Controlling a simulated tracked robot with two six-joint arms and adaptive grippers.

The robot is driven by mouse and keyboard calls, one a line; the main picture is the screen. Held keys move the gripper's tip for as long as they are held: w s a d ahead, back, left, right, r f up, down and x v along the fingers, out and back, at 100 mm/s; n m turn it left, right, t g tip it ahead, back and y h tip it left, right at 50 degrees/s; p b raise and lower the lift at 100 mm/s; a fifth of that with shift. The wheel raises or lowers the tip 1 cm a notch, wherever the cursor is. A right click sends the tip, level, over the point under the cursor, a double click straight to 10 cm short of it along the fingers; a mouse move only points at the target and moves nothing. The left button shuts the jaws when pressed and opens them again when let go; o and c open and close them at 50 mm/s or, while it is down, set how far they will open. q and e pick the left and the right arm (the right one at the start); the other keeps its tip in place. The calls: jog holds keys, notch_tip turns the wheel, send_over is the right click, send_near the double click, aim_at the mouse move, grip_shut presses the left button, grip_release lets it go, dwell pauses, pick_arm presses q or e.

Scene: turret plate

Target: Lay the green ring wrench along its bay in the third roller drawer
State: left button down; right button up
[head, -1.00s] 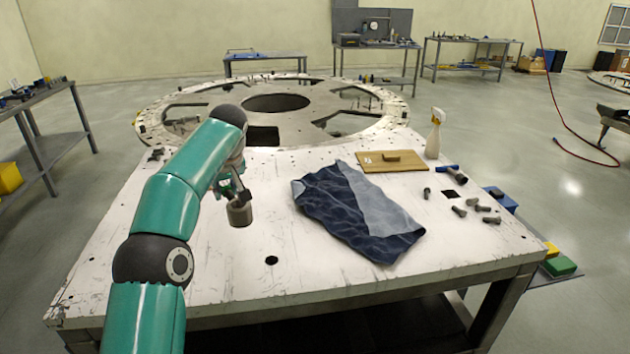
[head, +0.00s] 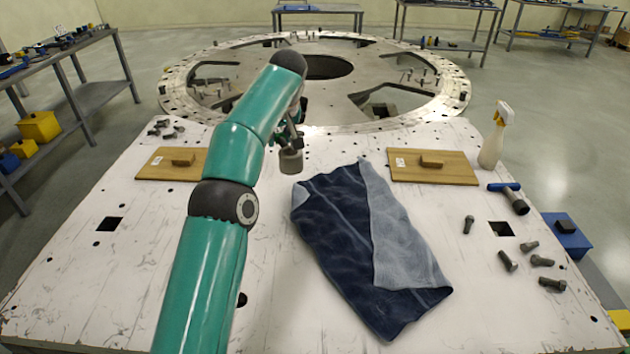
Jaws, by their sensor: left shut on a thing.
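My left gripper (head: 292,140) is over the far middle of the white plate table, partly hidden by its own wrist. It is shut on a grey cylinder (head: 291,161), which hangs below it just beyond the far left corner of the blue cloth. Whether the cylinder touches the plate is hard to tell. I see no green ring wrench and no roller drawer in the head view. My right gripper is not in view.
The dark blue cloth (head: 350,250) covers the middle of the white table (head: 130,290). Wooden boards lie at left (head: 152,165) and right (head: 455,170). A spray bottle (head: 492,145), a blue-handled tool (head: 512,197) and several bolts are at right. The large ring (head: 445,110) is behind.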

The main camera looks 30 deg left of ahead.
pick_arm(q)
notch_tip(320, 180, down, 3)
jog(key=w+b, duration=0.1)
jog(key=b, duration=0.2)
send_over(287, 203)
jog(key=d, duration=0.1)
jog(key=f, duration=1.1)
jog(key=shift+s, duration=0.35)
jog(key=shift+w+f+p, duration=0.1)
jog(key=shift+f+p, duration=0.35)
jog(key=shift+f, duration=2.4)
jog(key=shift+f, duration=0.1)
jog(key=shift+f+b, duration=0.6)
jog(key=shift+b, duration=0.35)
jog(key=c, duration=1)
grip_release()
jog(key=shift+d+f, duration=0.1)
jog(key=shift+o, duration=0.6)
